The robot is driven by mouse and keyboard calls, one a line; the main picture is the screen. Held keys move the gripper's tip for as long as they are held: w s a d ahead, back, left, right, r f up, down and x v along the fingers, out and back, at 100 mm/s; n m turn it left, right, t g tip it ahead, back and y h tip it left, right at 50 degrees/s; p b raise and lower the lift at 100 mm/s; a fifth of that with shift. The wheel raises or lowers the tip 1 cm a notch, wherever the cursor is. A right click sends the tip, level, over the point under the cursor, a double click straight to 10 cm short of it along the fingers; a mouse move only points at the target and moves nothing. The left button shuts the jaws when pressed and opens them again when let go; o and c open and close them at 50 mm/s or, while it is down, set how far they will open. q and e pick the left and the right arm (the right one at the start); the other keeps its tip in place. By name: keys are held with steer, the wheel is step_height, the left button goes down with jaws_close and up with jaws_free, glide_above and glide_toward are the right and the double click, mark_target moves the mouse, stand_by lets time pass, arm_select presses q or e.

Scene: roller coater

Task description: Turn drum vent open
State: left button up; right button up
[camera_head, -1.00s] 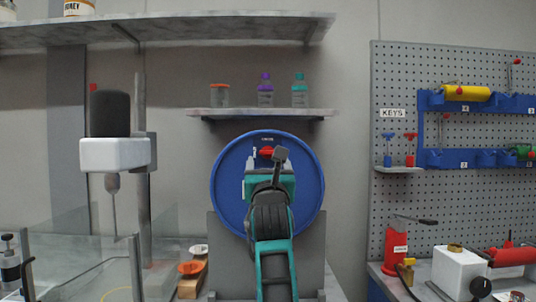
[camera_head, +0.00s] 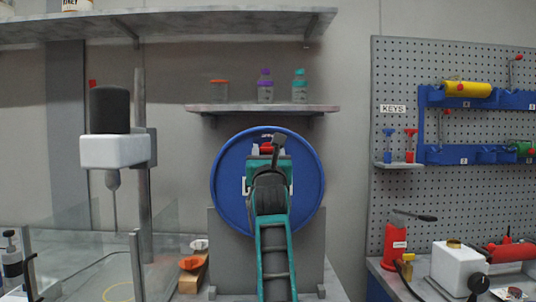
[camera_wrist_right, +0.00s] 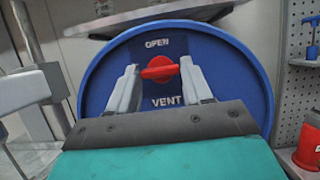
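The blue drum (camera_head: 226,182) stands upright with its round end facing me. In the right wrist view the drum (camera_wrist_right: 240,90) carries a red vent knob (camera_wrist_right: 159,68) on a dark panel, with "OPEN" above and "VENT" below. The knob's handle lies roughly level, slightly tilted. My right gripper (camera_wrist_right: 159,70) is open, its two pale fingers either side of the knob, with a small gap visible at each side. In the head view my right gripper (camera_head: 266,150) is before the drum's upper middle and partly hides the knob. My left gripper is not in view.
A small shelf (camera_head: 210,109) with a jar and two bottles is above the drum. A white mixer head (camera_head: 115,151) and clear panels stand left. At right are a pegboard (camera_head: 400,75) and a bench with a red press (camera_head: 396,242) and white container (camera_head: 457,270).

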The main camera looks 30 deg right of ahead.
steer(key=c, duration=0.6)
